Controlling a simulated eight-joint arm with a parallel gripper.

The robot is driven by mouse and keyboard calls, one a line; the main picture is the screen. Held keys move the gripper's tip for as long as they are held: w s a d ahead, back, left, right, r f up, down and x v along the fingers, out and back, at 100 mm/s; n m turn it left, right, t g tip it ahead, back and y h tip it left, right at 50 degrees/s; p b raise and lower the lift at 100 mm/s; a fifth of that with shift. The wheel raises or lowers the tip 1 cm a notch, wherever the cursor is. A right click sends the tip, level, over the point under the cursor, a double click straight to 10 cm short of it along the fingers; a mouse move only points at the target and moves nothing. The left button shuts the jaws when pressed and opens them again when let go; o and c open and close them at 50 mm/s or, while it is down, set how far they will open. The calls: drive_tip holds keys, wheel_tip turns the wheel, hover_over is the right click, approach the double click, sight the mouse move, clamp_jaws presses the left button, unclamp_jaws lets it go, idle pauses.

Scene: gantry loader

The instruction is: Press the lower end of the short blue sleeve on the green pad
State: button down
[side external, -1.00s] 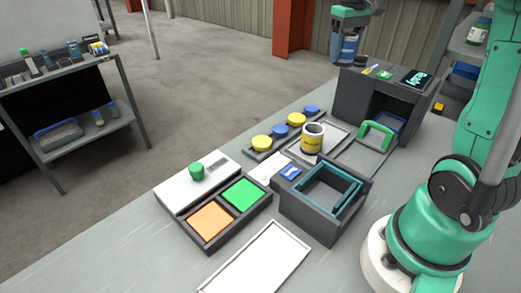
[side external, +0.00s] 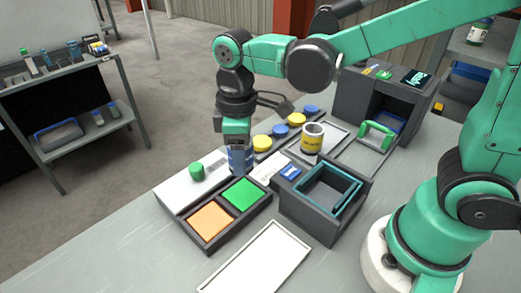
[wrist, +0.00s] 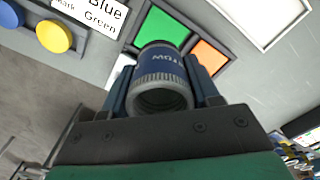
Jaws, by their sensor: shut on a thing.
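My gripper (side external: 240,143) is shut on the short blue sleeve (side external: 241,159), which hangs upright from the jaws in the side external view. The sleeve (wrist: 160,75) also fills the jaws in the wrist view, with white lettering on its side and a grey ribbed rim facing the camera. The green pad (side external: 240,194) lies in a dark frame beside the orange pad (side external: 210,221). The sleeve's lower end looks above and near the back edge of the green pad, apart from it. In the wrist view the green pad (wrist: 161,27) is partly hidden behind the sleeve.
A white plate with a green knob (side external: 196,171) stands left of the pads. A dark open box (side external: 285,203) is at their right, a white tray (side external: 258,262) in front.

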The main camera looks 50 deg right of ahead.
sight(243, 194)
drive_tip(key=shift+a+f, duration=0.1)
drive_tip(key=shift+f, duration=3.5)
drive_tip(key=shift+r, duration=3)
